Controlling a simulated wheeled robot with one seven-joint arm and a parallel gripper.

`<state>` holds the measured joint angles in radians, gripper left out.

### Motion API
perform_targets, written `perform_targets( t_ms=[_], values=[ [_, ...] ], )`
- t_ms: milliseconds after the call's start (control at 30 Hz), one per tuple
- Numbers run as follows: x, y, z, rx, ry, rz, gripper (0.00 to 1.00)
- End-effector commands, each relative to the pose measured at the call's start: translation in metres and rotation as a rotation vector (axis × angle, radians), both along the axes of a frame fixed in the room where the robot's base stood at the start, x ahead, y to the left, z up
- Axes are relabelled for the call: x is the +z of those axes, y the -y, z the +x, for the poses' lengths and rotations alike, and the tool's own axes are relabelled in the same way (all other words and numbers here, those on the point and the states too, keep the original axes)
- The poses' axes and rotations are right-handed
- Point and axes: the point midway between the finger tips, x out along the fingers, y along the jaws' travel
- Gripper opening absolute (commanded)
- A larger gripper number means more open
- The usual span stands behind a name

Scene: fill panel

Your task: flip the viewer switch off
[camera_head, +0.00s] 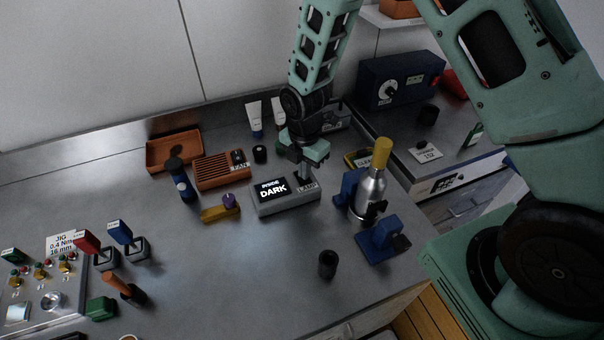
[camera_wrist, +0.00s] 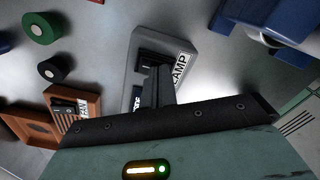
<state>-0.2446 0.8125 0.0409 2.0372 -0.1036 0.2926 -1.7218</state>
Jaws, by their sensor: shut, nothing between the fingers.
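The viewer is a grey box (camera_head: 288,206) on the bench, with a lit display (camera_head: 272,190) reading "DARK" and a "LAMP" label. In the wrist view the grey box (camera_wrist: 131,62) shows its black rocker switch (camera_wrist: 148,60) beside the LAMP label (camera_wrist: 181,66). My gripper (camera_head: 304,180) is shut and empty, pointing down over the label end of the box. In the wrist view its fingertips (camera_wrist: 158,75) are at the switch and cover part of it. I cannot tell whether they touch it or which way the rocker is tipped.
An orange slotted box (camera_head: 222,172) labelled FAN, with its own switch, stands left of the viewer. A silver bottle (camera_head: 370,188) with a yellow top stands in a blue holder (camera_head: 349,184) close on the right. A dark cup (camera_head: 327,264) is in front.

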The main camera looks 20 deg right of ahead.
Motion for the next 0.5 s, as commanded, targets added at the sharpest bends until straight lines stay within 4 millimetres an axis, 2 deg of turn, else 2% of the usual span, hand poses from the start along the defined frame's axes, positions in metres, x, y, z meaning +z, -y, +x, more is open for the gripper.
perform_targets(
  t_ms=[167,500],
  values=[
    [0.005,0.0,-0.001,0.0,-0.001,0.0,0.0],
    [0.032,0.0,0.0,0.0,0.0,0.001,0.0]
  ],
)
